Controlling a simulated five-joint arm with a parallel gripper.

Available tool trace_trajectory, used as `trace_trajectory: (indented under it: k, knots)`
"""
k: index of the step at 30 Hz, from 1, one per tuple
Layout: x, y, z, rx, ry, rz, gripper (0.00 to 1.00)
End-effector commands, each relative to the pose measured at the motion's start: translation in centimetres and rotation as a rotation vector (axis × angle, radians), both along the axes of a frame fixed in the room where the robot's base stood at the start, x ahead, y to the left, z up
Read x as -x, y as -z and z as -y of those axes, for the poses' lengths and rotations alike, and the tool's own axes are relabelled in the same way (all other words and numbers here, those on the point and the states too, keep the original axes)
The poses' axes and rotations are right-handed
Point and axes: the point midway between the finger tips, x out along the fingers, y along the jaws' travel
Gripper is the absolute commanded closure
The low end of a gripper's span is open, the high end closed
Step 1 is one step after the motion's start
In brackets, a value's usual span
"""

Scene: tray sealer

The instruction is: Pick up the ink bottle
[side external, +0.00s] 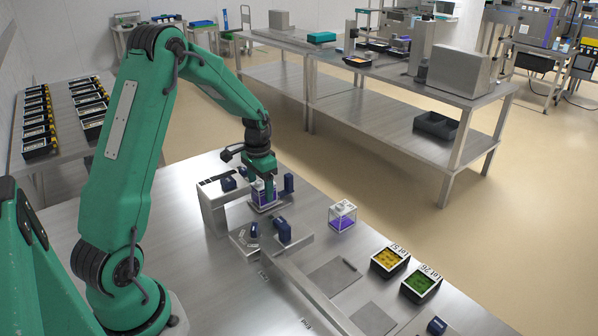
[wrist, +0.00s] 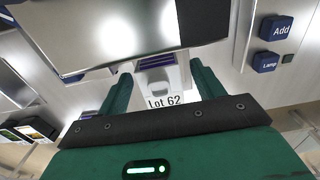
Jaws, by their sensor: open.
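A clear, square bottle with purple contents (side external: 264,195) stands at the tray sealer, directly below my gripper (side external: 262,178). In the wrist view, a white cap-like part with the label "Lot 62" (wrist: 162,88) shows between the green fingers of my gripper (wrist: 160,68). The jaws are open, with one finger on each side. The upper part of the bottle is partly hidden by the fingers in the side view. A second clear bottle with a white top and purple contents (side external: 342,216) stands apart to the right on the table.
Metal sealer parts (side external: 214,205) and dark blue blocks (side external: 283,230) stand close around my gripper. In the wrist view, blue Add (wrist: 276,28) and Lamp (wrist: 265,62) buttons are at right. Black trays with yellow (side external: 390,260) and green (side external: 420,284) contents lie at front right.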

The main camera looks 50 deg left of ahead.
Motion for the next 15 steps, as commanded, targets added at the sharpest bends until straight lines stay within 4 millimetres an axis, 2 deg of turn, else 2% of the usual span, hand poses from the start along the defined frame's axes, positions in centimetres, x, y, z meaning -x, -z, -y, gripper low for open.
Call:
trace_trajectory:
  k: [6, 15]
  knots:
    - [0.0, 2.1, 0.0, 0.001, 0.0, -0.002, 0.33]
    - [0.0, 2.3, 0.0, 0.0, 0.0, 0.0, 0.33]
